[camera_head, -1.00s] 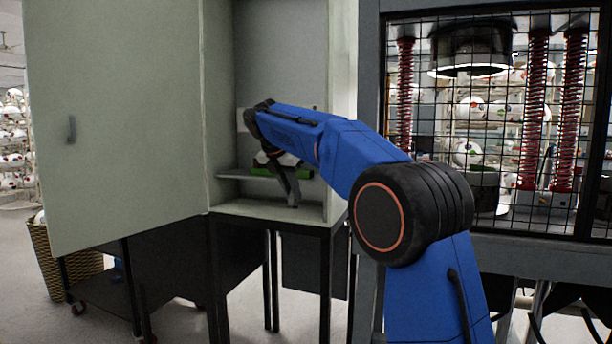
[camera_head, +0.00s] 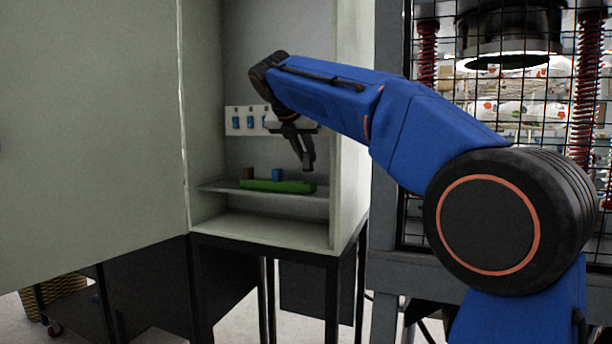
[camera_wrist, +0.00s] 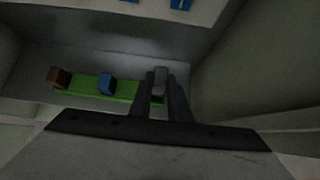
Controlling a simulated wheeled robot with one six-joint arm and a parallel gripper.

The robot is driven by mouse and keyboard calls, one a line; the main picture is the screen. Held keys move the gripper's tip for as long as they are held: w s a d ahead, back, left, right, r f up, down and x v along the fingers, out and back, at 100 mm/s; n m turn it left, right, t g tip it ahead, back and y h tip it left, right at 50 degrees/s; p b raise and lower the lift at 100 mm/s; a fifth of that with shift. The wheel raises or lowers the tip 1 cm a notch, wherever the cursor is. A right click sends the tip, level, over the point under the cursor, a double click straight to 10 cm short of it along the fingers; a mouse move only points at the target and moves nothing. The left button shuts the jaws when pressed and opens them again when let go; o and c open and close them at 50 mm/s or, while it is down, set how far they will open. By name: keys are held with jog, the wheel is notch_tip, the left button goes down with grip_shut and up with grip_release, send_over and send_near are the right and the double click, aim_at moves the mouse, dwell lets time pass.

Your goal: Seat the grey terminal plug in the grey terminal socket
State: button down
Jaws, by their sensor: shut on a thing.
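My gripper (camera_wrist: 160,100) is shut on a small grey block, the grey terminal plug (camera_wrist: 160,76), which shows between the fingertips in the wrist view. In the head view my gripper (camera_head: 307,160) points down inside the open cabinet, above the right end of a green strip (camera_head: 262,185). The strip also shows in the wrist view (camera_wrist: 85,88), with a brown block (camera_wrist: 60,77) and a blue block (camera_wrist: 107,84) on it. I cannot make out the grey terminal socket; the fingers cover the strip's right end.
The green strip lies on a shelf (camera_head: 222,186) in the cabinet. A white panel (camera_head: 241,113) with several blue parts is on the back wall. The cabinet's right wall (camera_head: 350,150) is close to my gripper. The door (camera_head: 90,120) stands open at left. A caged press (camera_head: 510,120) is at right.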

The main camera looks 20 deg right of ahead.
aim_at(305, 171)
jog(key=shift+f, duration=2.65)
jog(key=c, duration=1.7)
grip_release()
jog(key=shift+o, duration=0.2)
jog(key=v, duration=1.2)
